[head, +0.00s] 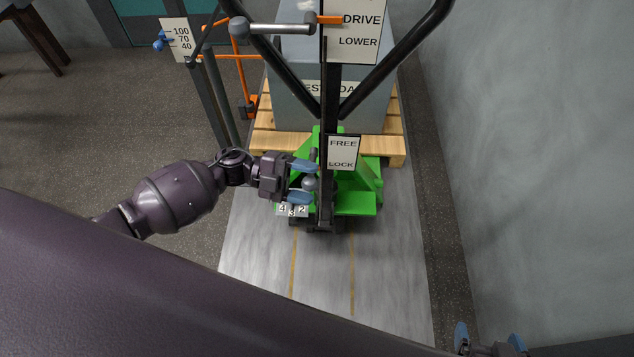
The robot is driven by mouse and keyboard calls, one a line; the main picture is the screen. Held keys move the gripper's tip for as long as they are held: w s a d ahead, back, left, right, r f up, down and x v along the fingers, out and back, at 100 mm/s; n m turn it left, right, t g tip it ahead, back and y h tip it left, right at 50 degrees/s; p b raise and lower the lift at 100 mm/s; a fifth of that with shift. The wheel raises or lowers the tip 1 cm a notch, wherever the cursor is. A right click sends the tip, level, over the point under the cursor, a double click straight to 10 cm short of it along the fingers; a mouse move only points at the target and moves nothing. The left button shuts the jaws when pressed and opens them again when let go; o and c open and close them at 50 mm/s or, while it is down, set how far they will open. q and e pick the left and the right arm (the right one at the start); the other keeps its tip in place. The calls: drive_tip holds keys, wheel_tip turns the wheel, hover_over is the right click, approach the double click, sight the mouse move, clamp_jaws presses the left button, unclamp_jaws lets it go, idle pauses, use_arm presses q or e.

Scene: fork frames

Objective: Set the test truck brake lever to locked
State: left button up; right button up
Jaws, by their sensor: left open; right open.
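The green test truck (357,203) stands on the pale floor strip, with its dark upright tiller in front. A white plate marked FREE above and LOCK below (343,152) is on the tiller. A small grey ball knob (310,184), apparently the brake lever's end, is left of the plate, slightly lower than the word LOCK. My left gripper (301,182) is open, its blue fingertips above and below the knob; contact cannot be told. The lever's shaft is largely hidden. My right gripper (490,338) is open and empty at the bottom right edge, far from the truck.
A grey handle lever (280,29) is beside the DRIVE/LOWER plate (352,30), above my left gripper. A grey load box (365,105) sits on a wooden pallet (396,146). A post with a numbered scale (178,39) stands left. A grey wall (540,130) bounds the right.

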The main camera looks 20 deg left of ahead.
use_arm(q)
drive_tip(key=shift+d, duration=1.35)
clamp_jaws()
